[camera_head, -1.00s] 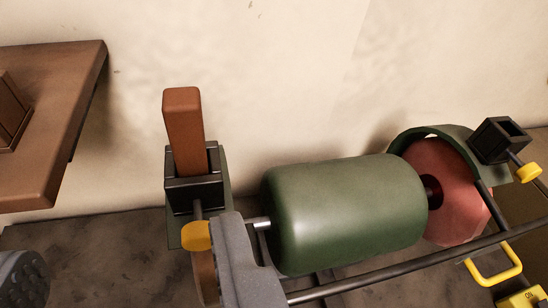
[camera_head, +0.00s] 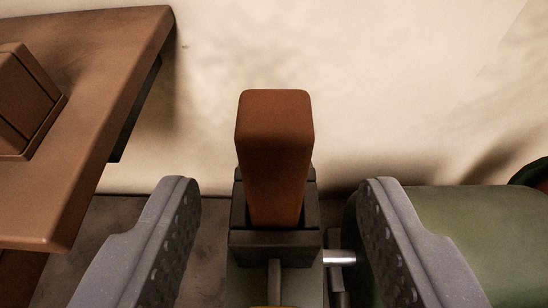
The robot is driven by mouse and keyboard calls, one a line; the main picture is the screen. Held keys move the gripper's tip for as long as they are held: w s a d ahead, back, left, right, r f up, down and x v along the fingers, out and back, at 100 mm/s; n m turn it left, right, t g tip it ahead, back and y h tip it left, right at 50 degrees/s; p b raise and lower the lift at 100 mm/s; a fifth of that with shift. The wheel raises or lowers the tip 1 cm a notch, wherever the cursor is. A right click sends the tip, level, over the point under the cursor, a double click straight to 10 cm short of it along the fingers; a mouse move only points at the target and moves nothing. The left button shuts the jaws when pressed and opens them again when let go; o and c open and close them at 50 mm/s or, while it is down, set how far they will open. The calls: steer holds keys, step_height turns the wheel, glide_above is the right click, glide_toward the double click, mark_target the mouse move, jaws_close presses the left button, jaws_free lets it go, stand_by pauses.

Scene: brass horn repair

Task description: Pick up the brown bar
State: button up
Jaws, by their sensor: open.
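The brown bar (camera_head: 273,150) stands upright in the middle of the view. Its lower end sits in a black square holder (camera_head: 275,247), and its upper part is free. My gripper (camera_head: 277,195) is open, with one grey finger on each side of the bar and holder. There is a clear gap between each finger and the bar, and nothing is between the pads but the bar and holder. The bar's foot is hidden inside the holder.
A green motor housing (camera_head: 470,225) is at the right, partly behind the right finger. A short metal shaft (camera_head: 340,257) sticks out beside the holder. A brown wooden table (camera_head: 90,95) with a brown block (camera_head: 22,100) is at the left. A pale wall (camera_head: 380,80) stands behind.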

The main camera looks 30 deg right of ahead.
mark_target(272, 171)
steer(key=x, duration=0.1)
steer(key=p+x, duration=0.1)
steer(key=x, duration=0.1)
steer(key=shift+w+d+r, duration=0.15)
steer(key=shift+w+d, duration=0.05)
steer(key=shift+w, duration=0.25)
steer(key=shift+w+d+f+p, duration=0.3)
steer(key=shift+w+d+f, duration=0.05)
steer(key=shift+w, duration=0.15)
steer(key=c, duration=1.1)
